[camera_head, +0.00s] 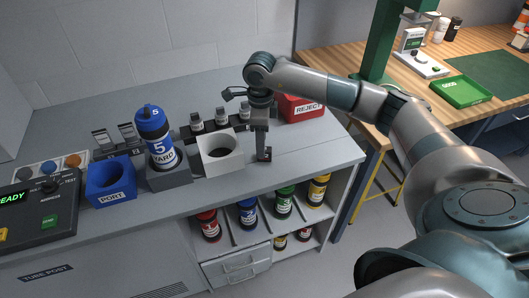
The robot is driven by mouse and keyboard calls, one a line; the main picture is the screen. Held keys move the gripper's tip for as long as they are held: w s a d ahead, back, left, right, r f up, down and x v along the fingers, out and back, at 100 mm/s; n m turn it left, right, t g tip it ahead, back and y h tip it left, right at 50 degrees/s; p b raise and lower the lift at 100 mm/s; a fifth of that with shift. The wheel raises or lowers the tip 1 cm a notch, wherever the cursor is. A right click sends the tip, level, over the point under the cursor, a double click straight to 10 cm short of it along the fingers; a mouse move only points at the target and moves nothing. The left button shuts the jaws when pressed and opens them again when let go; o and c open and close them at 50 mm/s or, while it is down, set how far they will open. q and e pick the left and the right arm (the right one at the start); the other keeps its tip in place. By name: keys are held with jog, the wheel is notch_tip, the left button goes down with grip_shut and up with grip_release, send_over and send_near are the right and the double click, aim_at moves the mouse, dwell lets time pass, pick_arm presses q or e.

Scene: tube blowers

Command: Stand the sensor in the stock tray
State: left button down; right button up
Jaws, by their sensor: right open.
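My right gripper (264,153) points down at the grey counter, just right of the white block with a round hole (220,150). It is open, and no object shows clearly between its fingers. A dark tray (211,127) behind the white block holds several small grey capped pieces with pale labels (221,116); it may be the stock tray, but no label on it is readable. I cannot tell which piece is the sensor. My right arm hides part of the counter behind the gripper. My left gripper is not in view.
A blue-capped tube carrier marked 5 (155,138) stands upright in a grey block, beside the blue PORT box (111,180). A red REJECT bin (300,108) is at the back right. A control panel (40,212) is at left. The counter's right front is clear.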

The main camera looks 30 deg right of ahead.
aim_at(268, 156)
notch_tip(268, 156, down, 3)
jog(key=shift+d+p, duration=0.15)
jog(key=shift+p, duration=0.6)
jog(key=shift+f, duration=0.5)
grip_shut()
